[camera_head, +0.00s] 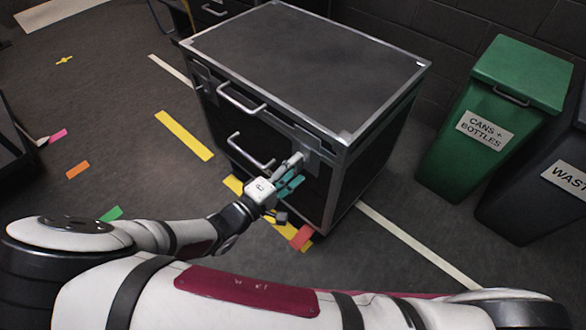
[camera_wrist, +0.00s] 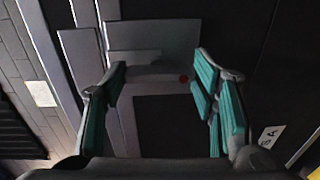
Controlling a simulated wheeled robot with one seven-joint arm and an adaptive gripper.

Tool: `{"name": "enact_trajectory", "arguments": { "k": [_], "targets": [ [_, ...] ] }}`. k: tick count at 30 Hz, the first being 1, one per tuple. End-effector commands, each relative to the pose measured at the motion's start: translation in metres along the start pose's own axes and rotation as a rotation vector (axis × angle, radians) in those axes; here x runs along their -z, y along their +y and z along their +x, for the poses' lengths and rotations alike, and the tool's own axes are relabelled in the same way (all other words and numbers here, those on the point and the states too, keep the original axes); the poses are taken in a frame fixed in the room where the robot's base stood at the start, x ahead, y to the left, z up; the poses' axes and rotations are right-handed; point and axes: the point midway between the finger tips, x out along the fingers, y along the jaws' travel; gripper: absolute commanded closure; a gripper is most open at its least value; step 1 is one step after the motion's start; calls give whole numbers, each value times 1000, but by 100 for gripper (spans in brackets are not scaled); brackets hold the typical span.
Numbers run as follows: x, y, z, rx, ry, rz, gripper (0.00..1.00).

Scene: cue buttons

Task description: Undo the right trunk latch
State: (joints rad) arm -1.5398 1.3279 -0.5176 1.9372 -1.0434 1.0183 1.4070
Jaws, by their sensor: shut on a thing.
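The black trunk (camera_head: 300,60) with silver metal edges stands on the floor in the head view. Its right latch (camera_head: 311,158) is a grey metal piece on the front face, near the right front corner. My gripper (camera_head: 294,170) is at this latch and partly covers it. In the wrist view, the teal-padded fingers of my gripper (camera_wrist: 160,78) stand apart on either side of the grey latch (camera_wrist: 150,40), shut on it. A small red spot shows near the right finger. The lid looks closed. The exact contact is hard to see.
The left latch (camera_head: 204,84) and two silver handles (camera_head: 250,150) are on the trunk front. A green bin (camera_head: 500,120) and a dark waste bin (camera_head: 545,200) stand at right. Coloured tape marks the floor, which is open to the left.

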Motion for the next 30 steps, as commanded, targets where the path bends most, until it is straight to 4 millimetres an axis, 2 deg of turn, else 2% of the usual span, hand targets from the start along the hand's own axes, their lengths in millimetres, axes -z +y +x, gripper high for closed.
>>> {"name": "enact_trajectory", "arguments": {
  "k": [10, 11, 13, 24, 30],
  "targets": [
    [0, 0, 0, 1, 1, 5, 75],
    [0, 0, 0, 2, 1, 5, 42],
    [0, 0, 0, 1, 1, 5, 26],
    [0, 2, 0, 1, 0, 4, 26],
    [1, 27, -3, 2, 0, 7, 26]
  ]
}}
